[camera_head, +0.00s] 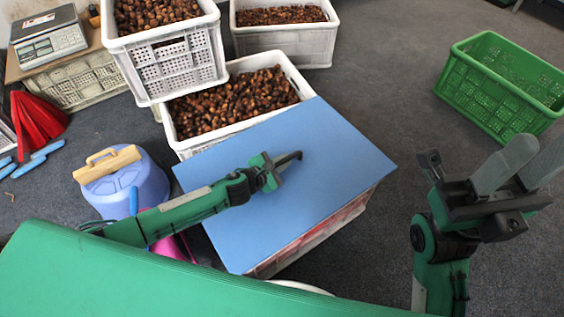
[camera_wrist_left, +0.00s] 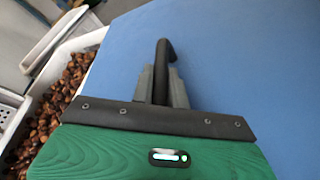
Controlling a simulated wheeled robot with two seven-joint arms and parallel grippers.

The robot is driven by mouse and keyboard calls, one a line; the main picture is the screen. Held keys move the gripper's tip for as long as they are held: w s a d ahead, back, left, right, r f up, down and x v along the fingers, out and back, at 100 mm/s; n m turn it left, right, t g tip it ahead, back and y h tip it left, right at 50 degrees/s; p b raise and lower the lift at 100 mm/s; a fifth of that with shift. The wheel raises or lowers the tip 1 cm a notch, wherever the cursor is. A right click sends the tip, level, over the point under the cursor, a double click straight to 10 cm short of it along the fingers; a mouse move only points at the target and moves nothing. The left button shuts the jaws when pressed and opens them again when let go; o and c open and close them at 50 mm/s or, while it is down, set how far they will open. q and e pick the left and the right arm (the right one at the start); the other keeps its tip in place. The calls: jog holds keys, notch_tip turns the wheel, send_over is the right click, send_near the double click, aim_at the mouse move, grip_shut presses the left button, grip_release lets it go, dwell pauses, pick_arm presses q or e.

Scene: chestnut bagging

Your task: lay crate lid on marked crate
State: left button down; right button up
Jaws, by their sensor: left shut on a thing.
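The crate lid (camera_head: 330,150) is a flat blue panel with a black bar-like handle (camera_head: 292,156). It spans the middle of the head view and fills much of the left wrist view (camera_wrist_left: 250,60). My left gripper (camera_head: 273,167) is shut on the handle (camera_wrist_left: 163,60). Under the lid is a crate (camera_head: 320,232) with a red and whitish side; its top is hidden. I cannot tell whether the lid is fully seated or slightly above it. My right gripper (camera_head: 508,178) is at the right, empty, with its grey fingers spread.
A white crate of chestnuts (camera_head: 180,148) stands just behind the lid; more chestnut crates (camera_head: 172,65) (camera_head: 300,45) are farther back. A blue bucket (camera_head: 120,190) is left of the lid. A green crate (camera_head: 480,102) stands at the right. Grey floor between is clear.

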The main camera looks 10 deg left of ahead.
pick_arm(q)
jog(key=shift+f, duration=0.25)
jog(key=c, duration=1.4)
grip_release()
